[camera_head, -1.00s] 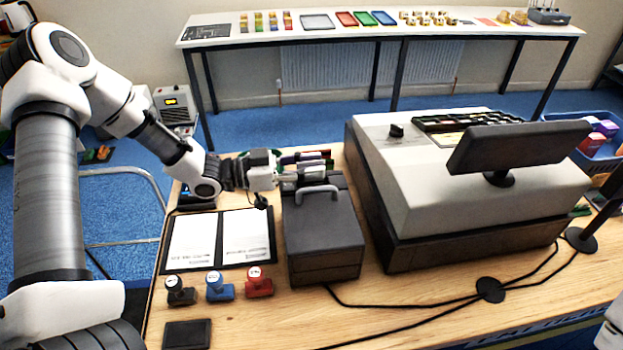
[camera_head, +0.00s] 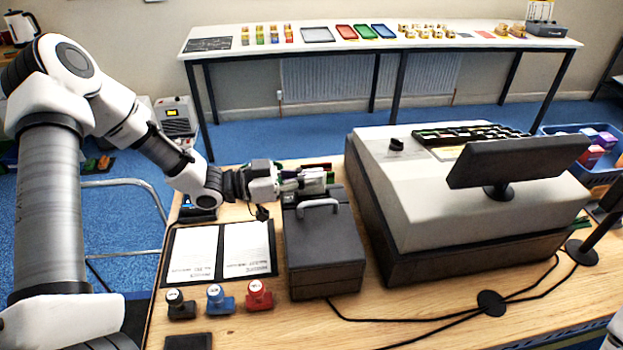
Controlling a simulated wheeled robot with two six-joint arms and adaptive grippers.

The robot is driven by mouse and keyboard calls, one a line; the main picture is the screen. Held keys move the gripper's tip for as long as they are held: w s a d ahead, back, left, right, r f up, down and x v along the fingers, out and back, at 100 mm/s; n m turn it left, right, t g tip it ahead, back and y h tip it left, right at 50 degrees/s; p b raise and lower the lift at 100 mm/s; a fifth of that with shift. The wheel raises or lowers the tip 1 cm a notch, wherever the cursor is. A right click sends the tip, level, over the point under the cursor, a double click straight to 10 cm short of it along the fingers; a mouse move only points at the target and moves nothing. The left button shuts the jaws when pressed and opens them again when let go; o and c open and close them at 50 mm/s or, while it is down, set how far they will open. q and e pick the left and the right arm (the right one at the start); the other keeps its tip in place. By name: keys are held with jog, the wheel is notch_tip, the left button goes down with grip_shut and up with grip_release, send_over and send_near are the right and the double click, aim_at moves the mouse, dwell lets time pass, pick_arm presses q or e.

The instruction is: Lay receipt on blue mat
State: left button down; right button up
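My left gripper (camera_head: 312,180) reaches in from the left and hangs over the back edge of the black cash box (camera_head: 322,240), behind its handle. Its fingers are small and blurred here, so I cannot tell whether they are apart or closed, or whether they hold anything. I cannot make out a receipt for sure. No blue mat can be told for sure either. My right gripper is not in view; only a white piece of my body shows at the bottom right corner.
A large cash register (camera_head: 450,200) with a dark screen fills the right of the counter. An open folder (camera_head: 220,250), several stamps (camera_head: 217,299) and a black pad (camera_head: 188,341) lie at the left. Black cables cross the front. A long table (camera_head: 270,44) stands behind.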

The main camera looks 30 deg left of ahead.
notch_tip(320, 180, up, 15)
jog(key=p, duration=1.4)
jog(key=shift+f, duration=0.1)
